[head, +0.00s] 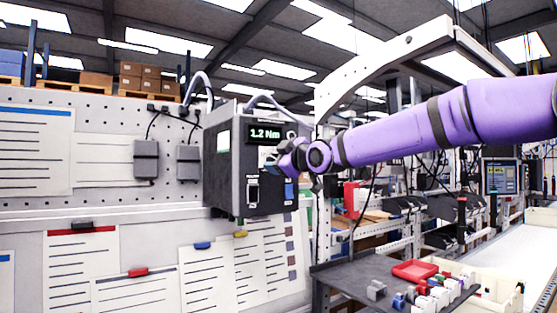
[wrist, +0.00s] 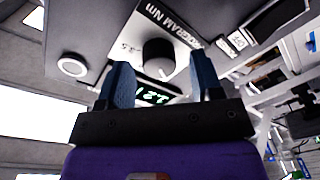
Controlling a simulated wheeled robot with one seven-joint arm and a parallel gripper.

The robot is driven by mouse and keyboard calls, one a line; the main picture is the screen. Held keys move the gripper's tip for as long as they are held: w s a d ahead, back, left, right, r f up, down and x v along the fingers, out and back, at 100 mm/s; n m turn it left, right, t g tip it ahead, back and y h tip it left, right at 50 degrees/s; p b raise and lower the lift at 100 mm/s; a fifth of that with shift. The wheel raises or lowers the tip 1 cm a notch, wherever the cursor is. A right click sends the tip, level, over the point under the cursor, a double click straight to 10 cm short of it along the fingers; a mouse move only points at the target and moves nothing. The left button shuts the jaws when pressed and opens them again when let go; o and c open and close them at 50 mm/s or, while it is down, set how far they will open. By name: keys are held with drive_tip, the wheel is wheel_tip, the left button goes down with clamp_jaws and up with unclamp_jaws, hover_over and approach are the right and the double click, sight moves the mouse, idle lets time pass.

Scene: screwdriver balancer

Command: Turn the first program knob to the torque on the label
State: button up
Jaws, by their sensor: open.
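The dark grey controller box (head: 228,165) hangs on the pegboard wall, and its green display (head: 265,133) reads 1.2 Nm. In the wrist view a dark round knob (wrist: 158,54) sits on a white label (wrist: 165,22) printed "PROGRAM Nm"; the smaller figures beside it are too small to read surely. The display (wrist: 152,96) shows below the knob, upside down. My gripper (wrist: 163,82) is open, with its blue fingers pointing at the panel, one to each side of the knob in the picture. Contact cannot be told. In the head view my gripper (head: 290,158) hides the knob.
A white round part (wrist: 73,66) lies left of the knob in the wrist view. Cables run above the box. Paper sheets (head: 80,270) hang below and left. A dark bench (head: 350,280) with a red tray (head: 414,271) and small coloured parts stands lower right.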

drive_tip(key=c, duration=0.9)
drive_tip(key=shift+c, duration=0.2)
drive_tip(key=shift+m, duration=0.3)
drive_tip(key=m, duration=1.1)
drive_tip(key=shift+d+f+m+t, duration=0.1)
drive_tip(key=shift+m+t, duration=0.2)
drive_tip(key=shift+t, duration=0.1)
